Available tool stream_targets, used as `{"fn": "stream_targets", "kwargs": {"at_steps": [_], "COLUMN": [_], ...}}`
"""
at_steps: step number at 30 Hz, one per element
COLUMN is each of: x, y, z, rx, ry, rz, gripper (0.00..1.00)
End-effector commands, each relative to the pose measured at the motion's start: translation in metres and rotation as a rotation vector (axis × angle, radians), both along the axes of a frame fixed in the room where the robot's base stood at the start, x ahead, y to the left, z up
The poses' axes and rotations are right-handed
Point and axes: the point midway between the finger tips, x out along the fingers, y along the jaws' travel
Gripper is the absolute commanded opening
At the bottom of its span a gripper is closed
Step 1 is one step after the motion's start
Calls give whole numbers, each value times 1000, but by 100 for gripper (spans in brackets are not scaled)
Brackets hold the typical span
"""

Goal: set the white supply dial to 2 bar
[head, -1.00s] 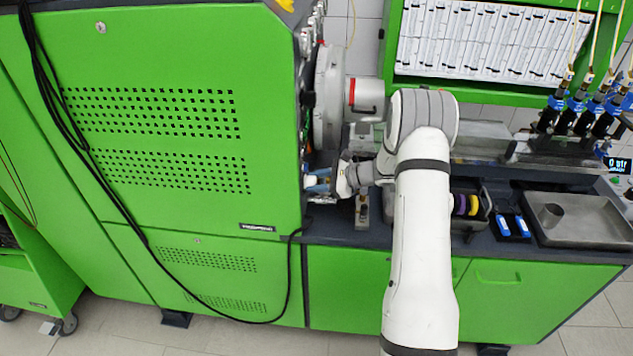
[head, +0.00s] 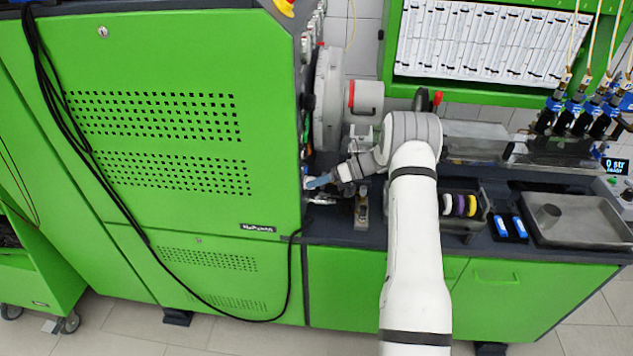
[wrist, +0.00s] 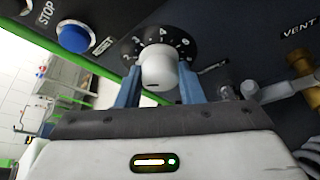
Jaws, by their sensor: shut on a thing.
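The white supply dial (wrist: 158,68) is a round white knob in front of a black scale ring (wrist: 190,46) with white numbers, including a 4 at the top. A small dark mark shows low on the knob's face; I cannot tell which value is set. My gripper (wrist: 159,76) has its blue fingers on either side of the knob, shut on it. In the head view my gripper (head: 318,183) is at the right edge of the green cabinet, and the dial cannot be made out there.
In the head view, a metal tray (head: 585,220) lies on the bench at right.

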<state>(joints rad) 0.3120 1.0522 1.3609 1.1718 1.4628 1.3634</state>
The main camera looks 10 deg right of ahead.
Motion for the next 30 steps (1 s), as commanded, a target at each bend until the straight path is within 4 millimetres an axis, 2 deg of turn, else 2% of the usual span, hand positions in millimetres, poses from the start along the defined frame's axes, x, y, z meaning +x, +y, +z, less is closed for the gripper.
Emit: {"fn": "stream_targets", "kwargs": {"at_steps": [1, 10, 27, 28, 30], "x": [4, 5, 5, 5, 5], "y": [1, 0, 0, -1, -1], "z": [5, 5, 5, 5, 5], "rx": [11, 47, 55, 55, 56], "ry": [15, 131, 158, 158, 159], "rz": [-4, -4, -6, -6, -6], "gripper": [11, 11, 11, 36, 41]}}
